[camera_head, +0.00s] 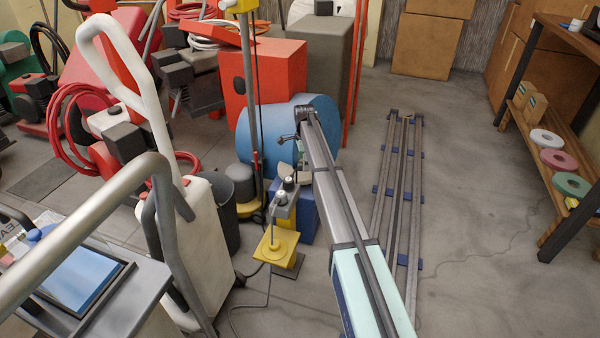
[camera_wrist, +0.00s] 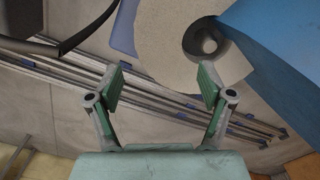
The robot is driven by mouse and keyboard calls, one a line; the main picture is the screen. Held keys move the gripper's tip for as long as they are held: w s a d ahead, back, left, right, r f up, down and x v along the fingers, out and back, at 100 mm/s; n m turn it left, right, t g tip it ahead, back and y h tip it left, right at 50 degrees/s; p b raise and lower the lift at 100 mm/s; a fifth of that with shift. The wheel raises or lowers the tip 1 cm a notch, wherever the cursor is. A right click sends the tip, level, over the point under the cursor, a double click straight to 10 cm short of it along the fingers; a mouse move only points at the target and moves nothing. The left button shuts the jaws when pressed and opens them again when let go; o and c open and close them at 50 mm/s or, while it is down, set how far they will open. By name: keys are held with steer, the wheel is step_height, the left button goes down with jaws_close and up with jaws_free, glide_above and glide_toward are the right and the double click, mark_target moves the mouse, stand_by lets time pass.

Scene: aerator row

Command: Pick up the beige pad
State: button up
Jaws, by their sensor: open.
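The beige pad (camera_wrist: 168,42) is a flat, round, pale disc with a dark central hole, at the top centre-right of the wrist view. It lies beyond my gripper (camera_wrist: 167,80), whose two green-lined fingers are spread wide with nothing between them. The pad's lower edge shows in the gap above the fingertips, and its top is cut off by the frame. In the head view my gripper (camera_head: 287,138) is small, at the far end of my arm, beside a blue drum. A pale patch below it there may be the pad, mostly hidden.
The blue drum (camera_head: 270,125) stands close to my gripper; a blue surface (camera_wrist: 275,45) borders the pad at right. A yellow-based stand (camera_head: 275,248) is near my arm. Long metal rails (camera_head: 398,190) lie on the floor. A shelf (camera_head: 555,150) holds white, pink and green discs.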

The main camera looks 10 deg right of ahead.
mark_target(303, 176)
steer(key=shift+s+a+f+b, duration=0.1)
steer(key=shift+f+b, duration=0.6)
steer(key=shift+f, duration=1.05)
steer(key=shift+s+a+f+b, duration=0.1)
steer(key=shift+f+b, duration=0.55)
steer(key=shift+f, duration=1.1)
steer(key=c, duration=0.9)
